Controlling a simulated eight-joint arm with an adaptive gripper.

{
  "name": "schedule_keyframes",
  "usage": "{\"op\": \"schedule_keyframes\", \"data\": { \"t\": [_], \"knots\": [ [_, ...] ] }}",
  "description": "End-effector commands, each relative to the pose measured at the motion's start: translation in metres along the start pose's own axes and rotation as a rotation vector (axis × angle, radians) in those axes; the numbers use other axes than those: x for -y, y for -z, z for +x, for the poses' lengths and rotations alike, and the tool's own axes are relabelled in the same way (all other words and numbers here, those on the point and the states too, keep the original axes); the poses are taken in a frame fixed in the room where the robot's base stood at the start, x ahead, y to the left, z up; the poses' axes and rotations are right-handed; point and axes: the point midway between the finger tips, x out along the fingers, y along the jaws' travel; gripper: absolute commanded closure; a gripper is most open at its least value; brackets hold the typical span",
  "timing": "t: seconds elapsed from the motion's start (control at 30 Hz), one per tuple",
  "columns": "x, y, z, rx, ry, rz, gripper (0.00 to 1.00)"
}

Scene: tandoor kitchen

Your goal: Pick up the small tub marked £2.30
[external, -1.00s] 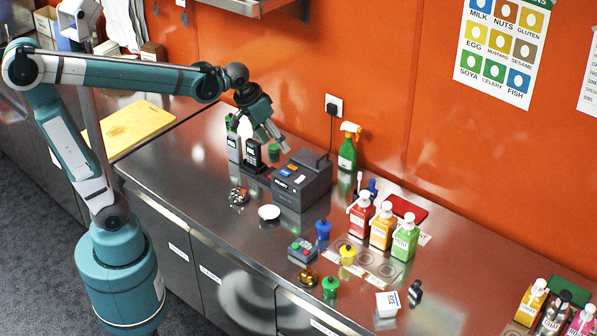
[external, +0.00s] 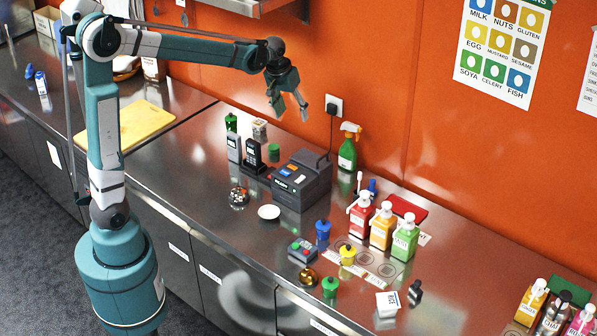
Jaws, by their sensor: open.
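A small white tub (external: 387,304) with a lid and blue lettering stands near the front edge of the steel counter, right of centre. Its lettering is too small to read surely, so I cannot tell whether it says £2.30. My gripper (external: 291,113) is open and empty, high above the counter near the orange wall. It points downward, above and behind the dark till, far to the left of the tub.
Closer are blue (external: 323,231), yellow (external: 347,255) and green (external: 330,286) pots, a dark object (external: 416,292) and pump bottles (external: 382,229).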

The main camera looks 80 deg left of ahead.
Motion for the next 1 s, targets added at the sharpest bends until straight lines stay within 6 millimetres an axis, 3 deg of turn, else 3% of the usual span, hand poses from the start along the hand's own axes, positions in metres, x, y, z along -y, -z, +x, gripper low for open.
{"op": "schedule_keyframes", "data": {
  "t": [0.4, 1.0],
  "knots": [
    [0.071, 0.08, 0.059, 0.053, 0.049, -0.178, 0.43],
    [0.204, 0.163, 0.157, 0.129, 0.114, -0.432, 0.43]
  ]
}}
